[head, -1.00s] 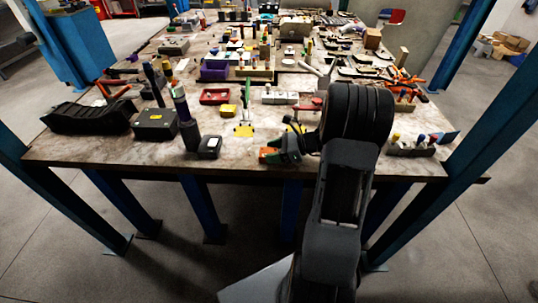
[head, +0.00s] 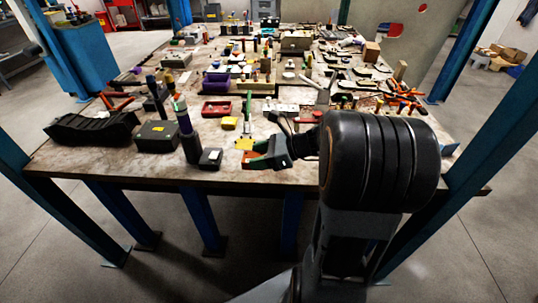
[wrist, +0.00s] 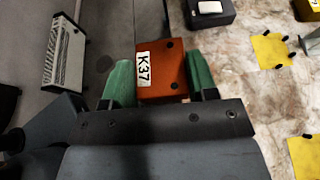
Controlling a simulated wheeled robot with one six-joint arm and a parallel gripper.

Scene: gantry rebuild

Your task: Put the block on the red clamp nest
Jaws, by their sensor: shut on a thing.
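The orange-brown block (wrist: 161,72) with a white K37 label sits between the green fingers of my gripper (wrist: 160,80) in the wrist view. In the head view my gripper (head: 264,156) holds the block (head: 252,161) at the table's front edge. A red clamp handle (head: 316,115) shows just behind my gripper; the rest of that clamp nest is hidden by my arm. A clamp with a green handle (head: 247,116) and yellow base (head: 244,144) stands left of it. The wrist view shows two yellow plates (wrist: 272,50) (wrist: 303,157) right of the block.
A black box with a white label (head: 210,158) stands just left of the block, with a dark upright cylinder (head: 188,140) beside it. A red tray (head: 216,109) and a yellow block (head: 229,123) lie farther back. The table (head: 110,165) is crowded behind.

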